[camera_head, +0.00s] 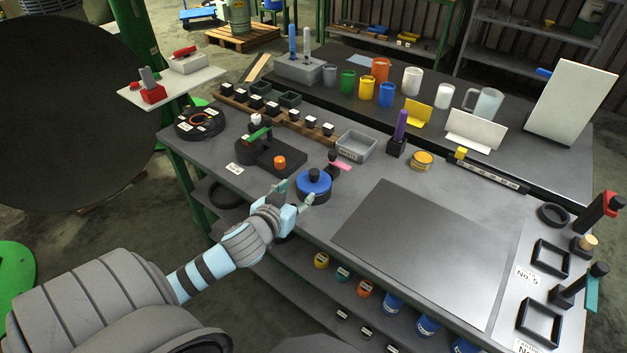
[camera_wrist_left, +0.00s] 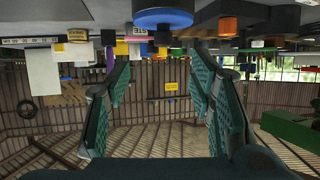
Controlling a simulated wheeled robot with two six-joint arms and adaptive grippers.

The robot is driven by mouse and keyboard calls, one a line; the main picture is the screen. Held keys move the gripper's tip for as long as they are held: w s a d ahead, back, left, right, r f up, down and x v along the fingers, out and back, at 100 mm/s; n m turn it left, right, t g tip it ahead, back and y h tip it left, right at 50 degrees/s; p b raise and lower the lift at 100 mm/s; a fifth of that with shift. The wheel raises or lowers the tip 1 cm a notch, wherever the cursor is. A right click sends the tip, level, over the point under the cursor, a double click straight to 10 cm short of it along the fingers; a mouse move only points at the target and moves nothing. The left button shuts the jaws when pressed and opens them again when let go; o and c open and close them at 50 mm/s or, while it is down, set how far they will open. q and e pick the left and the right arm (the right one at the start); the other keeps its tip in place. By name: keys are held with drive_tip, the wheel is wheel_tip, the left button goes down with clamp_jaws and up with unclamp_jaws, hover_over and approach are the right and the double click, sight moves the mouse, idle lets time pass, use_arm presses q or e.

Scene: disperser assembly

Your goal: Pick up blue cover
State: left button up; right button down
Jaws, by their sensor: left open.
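The blue cover (camera_head: 313,181) is a round blue disc on a dark round base, with a dark knob in its middle, near the front edge of the grey workbench (camera_head: 400,185). It also shows in the left wrist view (camera_wrist_left: 163,18), upside down at the top centre. My left gripper (camera_head: 294,195) is open at the near side of the cover, its fingers pointing toward it. In the left wrist view the space between the two green finger pads (camera_wrist_left: 163,100) is empty. The cover appears beyond the fingertips. My right gripper is not in view.
A black fixture with an orange knob (camera_head: 279,161) stands just left of the cover. A pink piece (camera_head: 340,166) lies behind it. A grey tray (camera_head: 356,146) and a purple-handled tool (camera_head: 401,125) stand farther back. A dark flat plate (camera_head: 425,245) on the right is clear.

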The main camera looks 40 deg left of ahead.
sight(312, 175)
use_arm(q)
drive_tip(key=x, duration=0.4)
drive_tip(key=b+x, duration=0.1)
drive_tip(key=x, duration=0.4)
drive_tip(key=b+x, duration=0.1)
drive_tip(key=x, duration=0.3)
drive_tip(key=shift+w+a+r, duration=0.15)
drive_tip(key=shift+a+r, duration=0.05)
drive_tip(key=shift+a, duration=0.25)
clamp_jaws()
